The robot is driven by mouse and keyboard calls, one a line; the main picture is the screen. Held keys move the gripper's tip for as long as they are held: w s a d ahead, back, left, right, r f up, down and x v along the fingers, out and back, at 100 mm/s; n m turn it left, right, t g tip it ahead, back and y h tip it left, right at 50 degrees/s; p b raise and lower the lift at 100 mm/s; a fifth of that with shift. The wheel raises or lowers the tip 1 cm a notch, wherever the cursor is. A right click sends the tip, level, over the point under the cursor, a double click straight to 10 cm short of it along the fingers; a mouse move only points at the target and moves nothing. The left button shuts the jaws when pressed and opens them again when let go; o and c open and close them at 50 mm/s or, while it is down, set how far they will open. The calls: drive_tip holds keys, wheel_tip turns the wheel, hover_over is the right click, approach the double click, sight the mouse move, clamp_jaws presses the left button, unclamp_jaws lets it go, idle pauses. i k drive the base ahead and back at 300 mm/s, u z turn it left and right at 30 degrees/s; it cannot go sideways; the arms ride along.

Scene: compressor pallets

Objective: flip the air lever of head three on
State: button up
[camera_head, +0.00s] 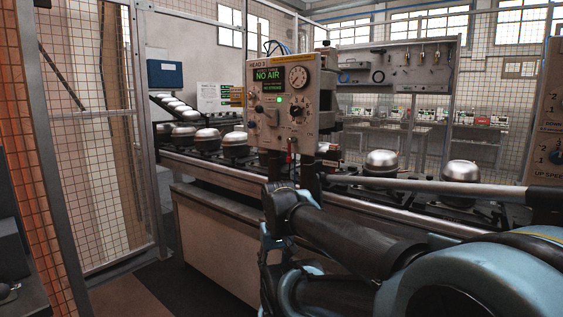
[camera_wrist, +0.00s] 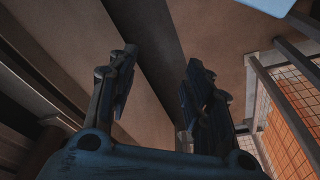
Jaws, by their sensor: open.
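The head three control box (camera_head: 282,103) hangs above the conveyor, left of centre in the head view. Its green display (camera_head: 268,76) reads NO AIR and a small green light is lit. A round gauge and several dark knobs are on its front face. I cannot tell for sure which part is the air lever. My gripper (camera_wrist: 161,57) is open and empty in the wrist view, its two dark fingers apart over a brown surface. In the head view my arm reaches to below the box, but the fingers cannot be made out there.
A conveyor (camera_head: 215,170) with several silver compressors (camera_head: 382,163) runs behind my arm. A wire mesh fence (camera_head: 100,150) stands at the left. Another control box (camera_head: 548,125) is cut off at the right edge.

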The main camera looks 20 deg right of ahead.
sight(289, 152)
drive_tip(key=k, duration=1.25)
drive_tip(key=u, duration=0.7)
drive_tip(key=i, duration=1.3)
drive_tip(key=z, duration=0.25)
